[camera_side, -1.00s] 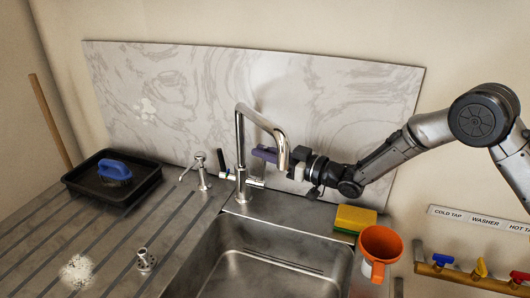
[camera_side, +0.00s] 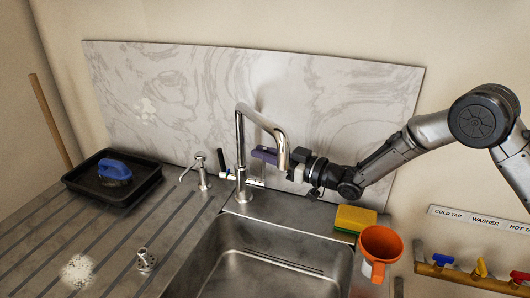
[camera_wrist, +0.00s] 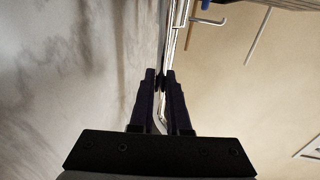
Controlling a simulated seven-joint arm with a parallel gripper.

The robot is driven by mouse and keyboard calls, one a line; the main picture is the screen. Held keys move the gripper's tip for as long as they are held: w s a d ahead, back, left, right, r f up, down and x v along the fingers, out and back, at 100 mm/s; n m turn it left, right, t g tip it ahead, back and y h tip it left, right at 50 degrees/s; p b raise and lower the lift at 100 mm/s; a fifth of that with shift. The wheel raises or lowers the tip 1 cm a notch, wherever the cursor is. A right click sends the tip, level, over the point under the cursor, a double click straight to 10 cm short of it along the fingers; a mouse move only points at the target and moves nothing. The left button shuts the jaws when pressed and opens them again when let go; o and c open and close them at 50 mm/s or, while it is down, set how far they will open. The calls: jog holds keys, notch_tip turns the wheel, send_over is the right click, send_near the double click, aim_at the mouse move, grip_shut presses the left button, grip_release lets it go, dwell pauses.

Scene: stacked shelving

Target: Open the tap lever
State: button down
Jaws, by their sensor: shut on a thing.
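The chrome tap (camera_side: 241,155) stands behind the sink, with its tall spout curving over to the right. A black upright lever (camera_side: 222,146) shows on its left side. A short side arm (camera_side: 256,183) sticks out low on its right. My gripper (camera_side: 264,155) reaches in from the right, its purple fingers behind the spout and above that side arm. In the wrist view the fingers (camera_wrist: 160,82) nearly meet on a small dark piece, which seems to be the tip of the tap's right-hand lever. Most of that lever is hidden by the fingers.
A marbled splashback (camera_side: 330,110) is close behind my gripper. A yellow sponge (camera_side: 355,218) and an orange funnel (camera_side: 380,246) are at the sink's right edge. A soap pump (camera_side: 202,172) and a black tray (camera_side: 100,198) are left. The sink basin (camera_side: 270,265) is empty.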

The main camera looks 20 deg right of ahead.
jog(key=shift+s+a+f+n+t+y, duration=0.1)
jog(key=shift+s+a+f+n+y, duration=0.15)
jog(key=shift+s+a+n, duration=0.65)
jog(key=shift+s+a+f+n+t+y, duration=0.15)
jog(key=shift+s+a+f+n, duration=0.25)
jog(key=shift+n, duration=1.05)
jog(key=shift+s+a+f+n+t+y, duration=0.1)
jog(key=shift+s+a+f+n+y, duration=0.15)
jog(key=shift+s+a+n, duration=0.65)
jog(key=shift+w+d+n, duration=0.25)
jog(key=shift+w+d, duration=0.05)
jog(key=shift+d, duration=0.05)
jog(key=c, duration=0.9)
grip_release()
